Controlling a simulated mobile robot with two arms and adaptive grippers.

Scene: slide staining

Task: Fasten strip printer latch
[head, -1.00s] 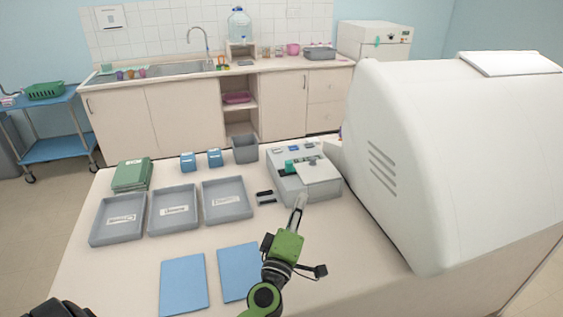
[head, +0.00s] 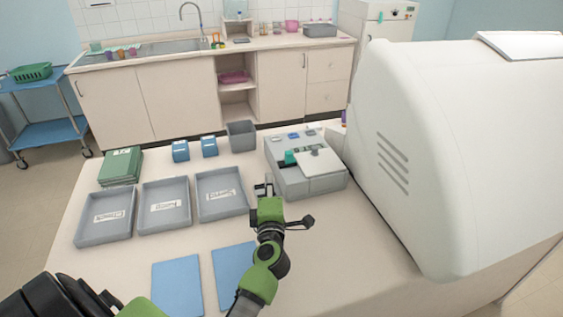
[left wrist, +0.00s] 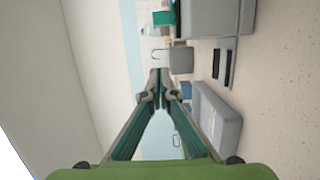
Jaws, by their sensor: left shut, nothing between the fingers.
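The strip printer (head: 306,182) is a grey box near the back right of the table, with a pale lid (head: 318,164) lying on its top and a teal part beside the lid. I cannot make out its latch or whether it is fastened. My left gripper (head: 264,186) is just left of the printer's front corner, shut and empty. In the left wrist view its fingertips (left wrist: 160,72) meet; the printer (left wrist: 215,18) is at the top right of that view, apart from them. My right gripper is not in view.
A small grey piece with dark slots (left wrist: 225,64) lies beside the printer. Grey trays (head: 221,207) stand to the left, with blue mats (head: 177,285) in front. A grey bin (head: 241,136) is behind. A large white machine (head: 450,150) crowds the right side.

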